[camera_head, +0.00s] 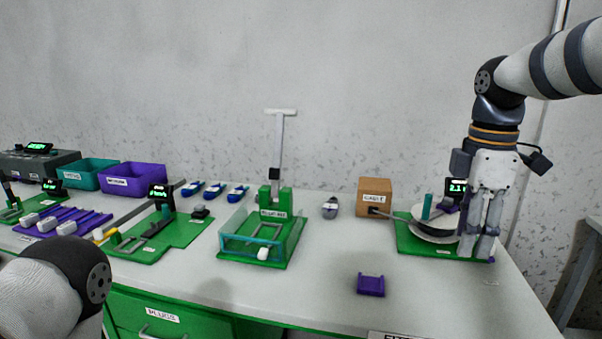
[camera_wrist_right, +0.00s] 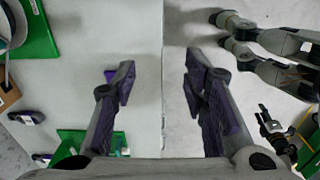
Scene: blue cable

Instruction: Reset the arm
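My right gripper (camera_head: 478,254) hangs fingers-down at the right of the bench in the head view. It overlaps the right part of a green board (camera_head: 415,246) there. In the right wrist view the two fingers of my right gripper (camera_wrist_right: 160,82) are spread wide with nothing between them. The bench's front edge runs between them in that view, and the spool board (camera_wrist_right: 40,38) lies to the left of them. My left arm (camera_head: 62,285) shows only as a rounded link at the lower left of the head view. Its gripper is out of that picture.
A white spool (camera_head: 433,232) with a teal post, a brown box (camera_head: 375,191) and a purple block (camera_head: 371,286) are on the bench. Left stand a clear-walled green fixture (camera_head: 243,245), teal bin (camera_head: 83,176) and purple bin (camera_head: 132,176). Bare bench surrounds the purple block.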

